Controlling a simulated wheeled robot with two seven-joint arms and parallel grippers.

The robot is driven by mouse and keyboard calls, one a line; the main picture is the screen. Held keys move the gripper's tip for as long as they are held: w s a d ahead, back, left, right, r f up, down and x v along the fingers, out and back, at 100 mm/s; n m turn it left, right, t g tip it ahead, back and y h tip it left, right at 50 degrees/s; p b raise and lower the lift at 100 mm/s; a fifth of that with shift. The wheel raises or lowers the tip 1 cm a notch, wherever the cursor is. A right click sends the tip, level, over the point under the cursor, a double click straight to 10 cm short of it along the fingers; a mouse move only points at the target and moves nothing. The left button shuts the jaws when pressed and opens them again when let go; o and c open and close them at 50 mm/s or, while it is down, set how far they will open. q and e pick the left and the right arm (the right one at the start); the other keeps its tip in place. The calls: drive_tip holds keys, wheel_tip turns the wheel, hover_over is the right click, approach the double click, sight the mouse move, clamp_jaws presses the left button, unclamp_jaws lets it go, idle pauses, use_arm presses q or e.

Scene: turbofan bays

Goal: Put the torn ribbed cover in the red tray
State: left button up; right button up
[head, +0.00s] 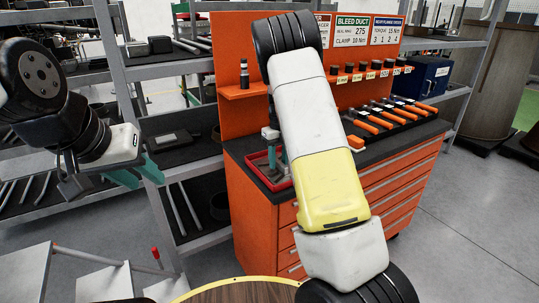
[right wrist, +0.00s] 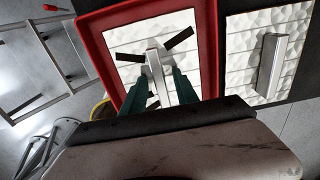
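The torn ribbed cover (right wrist: 122,37) is a white quilted plate with dark slits and a grey bar handle. In the right wrist view it lies within the rim of the red tray (right wrist: 92,58); whether it rests on the tray floor is unclear. My right gripper (right wrist: 163,72) has its green fingers on either side of the handle, seemingly closed on it. In the head view the red tray (head: 256,171) sits on the orange cabinet's left end, partly hidden by my right arm. My left gripper (head: 138,176) is open and empty at the left.
A second white ribbed cover (right wrist: 301,42), with no slits seen, lies right of the tray. The orange cabinet (head: 262,230) carries several orange-handled tools (head: 385,117). Grey shelving (head: 130,100) stands at the left; a round wooden top (head: 240,292) is at the bottom.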

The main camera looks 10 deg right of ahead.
sight(279, 161)
wheel_tip(279, 161, up, 12)
drive_tip(key=s+r+n+t+y, duration=0.1)
drive_tip(key=s+r+n+y, duration=0.1)
drive_tip(key=s+r+n, duration=0.4)
drive_tip(key=s+a+r+n+t, duration=0.1)
drive_tip(key=s+a+n+t, duration=0.1)
drive_tip(key=s+n, duration=1.1)
drive_tip(key=s+a+r+n+t, duration=0.1)
drive_tip(key=s+a+n+t, duration=0.1)
drive_tip(key=s+n, duration=1.1)
drive_tip(key=shift+s+a+r+n+t, duration=0.2)
drive_tip(key=shift+s+r+n+t, duration=0.15)
drive_tip(key=shift+s+t, duration=0.3)
